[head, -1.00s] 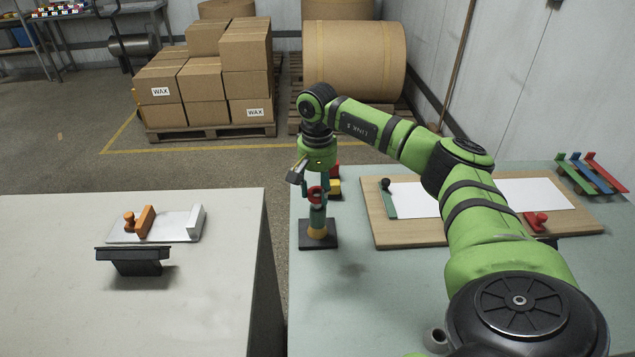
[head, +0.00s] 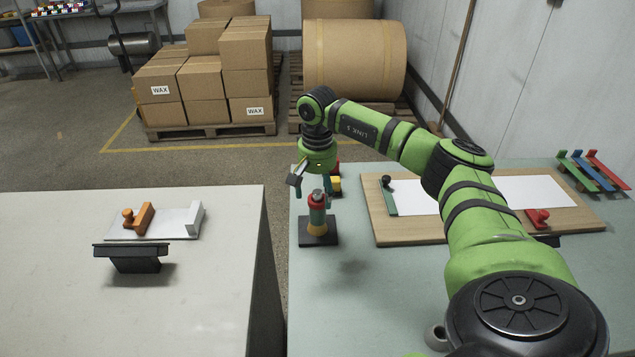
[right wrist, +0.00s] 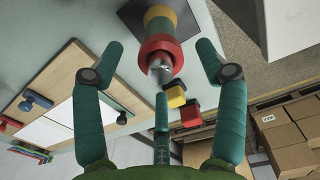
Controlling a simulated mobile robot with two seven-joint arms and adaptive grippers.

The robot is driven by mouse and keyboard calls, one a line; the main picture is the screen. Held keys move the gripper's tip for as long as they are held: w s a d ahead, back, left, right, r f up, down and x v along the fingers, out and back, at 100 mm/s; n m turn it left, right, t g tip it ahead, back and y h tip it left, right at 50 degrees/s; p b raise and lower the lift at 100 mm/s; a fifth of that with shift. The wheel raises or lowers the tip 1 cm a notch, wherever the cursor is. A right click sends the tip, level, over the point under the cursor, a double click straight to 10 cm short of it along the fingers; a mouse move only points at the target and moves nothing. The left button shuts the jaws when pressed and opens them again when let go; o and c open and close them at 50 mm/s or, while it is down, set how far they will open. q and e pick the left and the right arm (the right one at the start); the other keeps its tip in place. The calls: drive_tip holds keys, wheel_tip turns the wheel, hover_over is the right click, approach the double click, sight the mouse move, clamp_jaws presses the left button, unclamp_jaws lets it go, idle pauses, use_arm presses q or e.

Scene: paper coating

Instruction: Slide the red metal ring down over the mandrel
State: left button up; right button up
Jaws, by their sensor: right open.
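The mandrel (head: 317,217) stands upright on a black square base (head: 318,240) near the left edge of the green table, with a yellow lower part and a silver tip. The red metal ring (head: 317,201) sits around its upper part, just below the tip. In the right wrist view, the ring (right wrist: 160,52) encircles the mandrel behind the silver tip (right wrist: 160,70). My right gripper (head: 314,185) is open above the mandrel. Its teal fingers (right wrist: 162,66) are spread around the tip and clear of the ring. My left gripper is out of view.
Red and yellow blocks (head: 335,185) stand just behind the mandrel. A wooden board (head: 410,232) with white paper lies to the right, beside a colored rack (head: 592,172). A grey table (head: 60,290) stands left across a gap. The green table's front is clear.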

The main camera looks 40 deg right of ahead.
wheel_tip(320, 180, up, 12)
idle(0.6)
idle(0.5)
